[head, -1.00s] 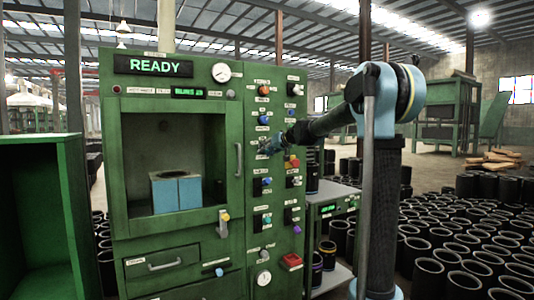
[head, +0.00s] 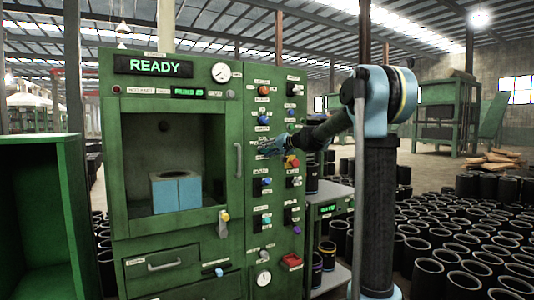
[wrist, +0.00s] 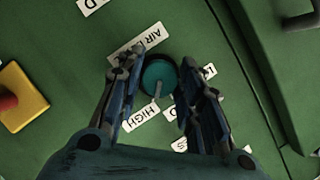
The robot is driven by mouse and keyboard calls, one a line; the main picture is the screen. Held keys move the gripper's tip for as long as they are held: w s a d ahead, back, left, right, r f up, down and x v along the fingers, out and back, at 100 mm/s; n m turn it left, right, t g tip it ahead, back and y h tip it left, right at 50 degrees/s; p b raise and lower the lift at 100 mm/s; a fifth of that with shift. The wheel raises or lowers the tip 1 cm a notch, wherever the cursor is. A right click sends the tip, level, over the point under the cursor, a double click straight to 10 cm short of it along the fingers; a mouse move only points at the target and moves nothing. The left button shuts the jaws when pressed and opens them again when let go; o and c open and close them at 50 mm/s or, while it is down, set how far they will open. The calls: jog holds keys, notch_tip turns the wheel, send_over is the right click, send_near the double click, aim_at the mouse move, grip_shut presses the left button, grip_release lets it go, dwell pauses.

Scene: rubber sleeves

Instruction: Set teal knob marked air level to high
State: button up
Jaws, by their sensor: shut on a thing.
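The teal knob (wrist: 156,72) is round and sits on the green panel in the wrist view, with a pale pointer line running toward the lower edge of the picture. The pointer lies near the HIGH label (wrist: 142,115). A partly covered AIR L... label (wrist: 138,44) is above it. My gripper (wrist: 154,78) has a blue-grey finger on either side of the knob and is shut on it. In the head view my gripper (head: 270,146) is at the panel's middle height and hides the knob.
The green machine (head: 180,240) reads READY on its display (head: 153,67). Close around my gripper are other knobs and a yellow plate with a red button (head: 291,162). A small side unit (head: 328,215) stands to the right. Black sleeves (head: 450,250) crowd the floor.

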jog(key=shift+w+d, duration=0.1)
jog(key=shift+d, duration=0.05)
jog(key=o, duration=1)
jog(key=v, duration=1.1)
jog(key=shift+s+d, duration=0.25)
jog(key=shift+d, duration=0.05)
